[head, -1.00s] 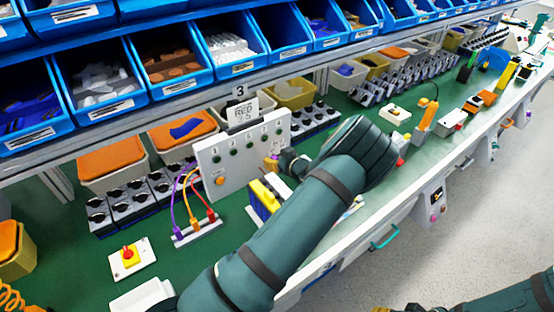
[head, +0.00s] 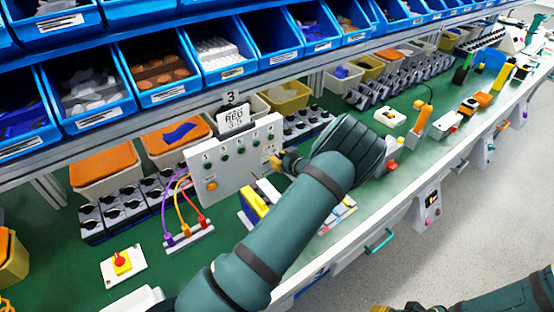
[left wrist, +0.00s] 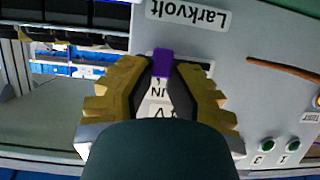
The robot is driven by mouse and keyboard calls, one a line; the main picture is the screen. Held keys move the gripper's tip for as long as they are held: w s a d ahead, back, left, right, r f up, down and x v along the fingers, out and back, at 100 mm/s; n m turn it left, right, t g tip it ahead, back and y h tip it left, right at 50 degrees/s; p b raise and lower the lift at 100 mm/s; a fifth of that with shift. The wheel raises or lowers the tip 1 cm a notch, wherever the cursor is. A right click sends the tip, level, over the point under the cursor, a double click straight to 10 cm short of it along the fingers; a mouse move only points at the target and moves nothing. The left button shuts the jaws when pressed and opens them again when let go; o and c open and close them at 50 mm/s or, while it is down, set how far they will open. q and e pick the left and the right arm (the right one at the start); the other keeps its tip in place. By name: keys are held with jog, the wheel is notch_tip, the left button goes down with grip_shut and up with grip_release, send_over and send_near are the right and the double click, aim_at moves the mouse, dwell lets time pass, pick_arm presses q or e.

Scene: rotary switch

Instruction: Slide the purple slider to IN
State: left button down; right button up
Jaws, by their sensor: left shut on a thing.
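The purple slider (left wrist: 162,62) is on the light grey panel (left wrist: 225,90) and shows in the left wrist view between my left gripper's fingertips. My left gripper (left wrist: 163,72), with yellow ridged fingers, is shut on it. The upside-down letters "IN" show just below the slider in that view, between the fingers. In the head view the panel (head: 215,165) stands upright, and my left gripper (head: 287,163) is at its right end, hiding the slider. My right gripper (head: 396,308) barely shows at the bottom edge, and its opening is not clear.
A yellow block (head: 253,202) stands in front of the panel, close to my left arm. A base with coloured cables (head: 188,238) is at the panel's left. A red-and-yellow switch (head: 122,260) lies front left. Blue bins (head: 160,70) hang above.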

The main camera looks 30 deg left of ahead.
pick_arm(q)
jog(key=shift+r, duration=0.1)
jog(key=c, duration=1.2)
grip_release()
jog(key=shift+w, duration=0.1)
jog(key=o, duration=0.3)
jog(key=shift+w+d, duration=0.1)
jog(key=v, duration=1.2)
jog(key=shift+s, duration=0.2)
